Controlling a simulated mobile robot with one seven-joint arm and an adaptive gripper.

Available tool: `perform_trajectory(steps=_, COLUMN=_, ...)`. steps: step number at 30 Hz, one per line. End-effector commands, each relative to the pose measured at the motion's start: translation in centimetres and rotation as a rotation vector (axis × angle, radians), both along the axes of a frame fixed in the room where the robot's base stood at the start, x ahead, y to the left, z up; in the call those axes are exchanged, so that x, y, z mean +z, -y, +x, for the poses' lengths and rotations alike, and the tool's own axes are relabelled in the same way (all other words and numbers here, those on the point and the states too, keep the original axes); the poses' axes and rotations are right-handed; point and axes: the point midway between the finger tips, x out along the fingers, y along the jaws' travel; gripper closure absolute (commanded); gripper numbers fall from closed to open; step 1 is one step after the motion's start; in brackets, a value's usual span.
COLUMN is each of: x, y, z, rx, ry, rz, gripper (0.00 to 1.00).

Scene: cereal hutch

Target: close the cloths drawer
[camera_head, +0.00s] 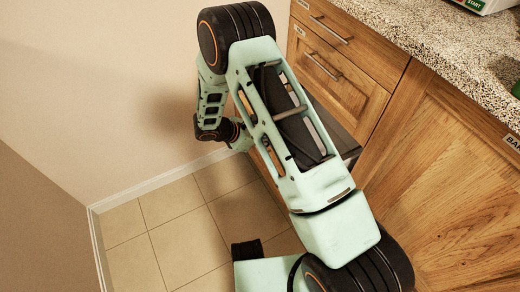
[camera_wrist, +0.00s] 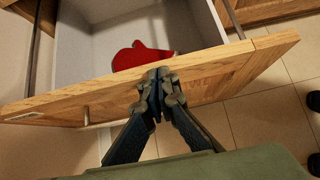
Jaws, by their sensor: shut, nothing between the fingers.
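An open wooden drawer (camera_wrist: 215,70) fills the upper part of the wrist view, with a pale interior and a red mitt-shaped cloth (camera_wrist: 142,55) inside. Its front carries a handle (camera_wrist: 86,117) and a small label too small to read. My gripper (camera_wrist: 160,75) is shut and empty, its fingertips at the outer face of the drawer front near the top edge; I cannot tell whether they touch it. In the head view my arm hides most of the open drawer (camera_head: 347,152), which sticks out below the closed drawers. My fingertips are hidden there.
Two closed drawers (camera_head: 335,82) with bar handles sit above the open one. A speckled counter (camera_head: 440,45) runs along the top, with a device marked START (camera_head: 474,4). A wooden cabinet front (camera_head: 445,170) is at right. Tiled floor (camera_head: 185,240) is clear at left, beside the wall.

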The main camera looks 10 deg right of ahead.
Motion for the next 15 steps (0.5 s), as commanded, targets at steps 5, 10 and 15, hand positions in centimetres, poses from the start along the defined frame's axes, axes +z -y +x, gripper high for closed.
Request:
perform_trajectory(steps=5, x=0.0, y=4.4, z=2.0, rx=-0.005, ry=0.001, rz=-0.004, gripper=1.00)
perform_trajectory(steps=10, x=-0.1, y=8.8, z=3.8, rx=-0.005, ry=0.002, rz=-0.002, gripper=1.00)
perform_trajectory(steps=15, x=-0.1, y=12.8, z=5.5, rx=-0.004, ry=0.000, rz=-0.002, gripper=1.00)
